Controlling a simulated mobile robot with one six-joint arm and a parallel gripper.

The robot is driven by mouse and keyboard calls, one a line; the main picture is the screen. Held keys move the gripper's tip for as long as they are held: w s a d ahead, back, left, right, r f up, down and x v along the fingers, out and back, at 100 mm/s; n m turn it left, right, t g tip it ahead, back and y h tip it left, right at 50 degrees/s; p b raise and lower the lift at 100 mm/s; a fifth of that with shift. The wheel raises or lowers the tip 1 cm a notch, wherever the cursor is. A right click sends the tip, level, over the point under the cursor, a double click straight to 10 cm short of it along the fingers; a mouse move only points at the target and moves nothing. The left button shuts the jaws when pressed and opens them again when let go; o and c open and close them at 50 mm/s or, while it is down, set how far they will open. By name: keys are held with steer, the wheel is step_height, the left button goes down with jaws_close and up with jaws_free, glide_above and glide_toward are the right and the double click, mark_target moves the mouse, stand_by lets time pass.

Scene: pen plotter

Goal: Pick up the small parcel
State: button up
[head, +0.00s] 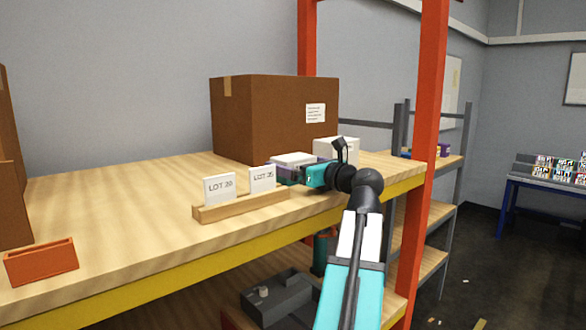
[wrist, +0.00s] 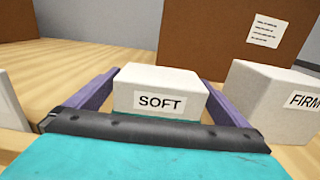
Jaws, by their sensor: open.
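A small white parcel labelled SOFT (wrist: 158,88) sits on the wooden shelf; it also shows in the head view (head: 293,159), partly behind my gripper. My gripper (wrist: 160,98) is open, with one purple finger on each side of this parcel. Whether the fingers touch it I cannot tell. A second white parcel labelled FIRM (wrist: 275,98) stands just right of the right finger; it shows in the head view (head: 337,149) behind my wrist. My gripper's body hides the lower front of the SOFT parcel.
A large brown carton (head: 270,115) stands behind the parcels. A wooden holder (head: 240,206) with LOT cards is left of my gripper. An orange upright (head: 430,100) rises at right. An orange bin (head: 40,262) is at front left. The shelf's left middle is clear.

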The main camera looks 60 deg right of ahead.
steer(key=p+x, duration=0.1)
steer(key=x, duration=0.2)
steer(key=shift+r, duration=0.2)
steer(key=shift+w+d+f, duration=0.15)
steer(key=shift+w, duration=0.3)
steer(key=c, duration=1.2)
steer(key=shift+o, duration=0.2)
steer(key=shift+d+r+b, duration=0.1)
steer(key=shift+r+b, duration=0.45)
steer(key=shift+r, duration=1.1)
steer(key=shift+s+r, duration=0.15)
steer(key=shift+s, duration=0.1)
steer(key=r+b+v, duration=0.1)
steer(key=b+v, duration=0.3)
steer(key=v, duration=1.1)
steer(key=shift+a+r, duration=0.3)
steer(key=shift+a, duration=0.15)
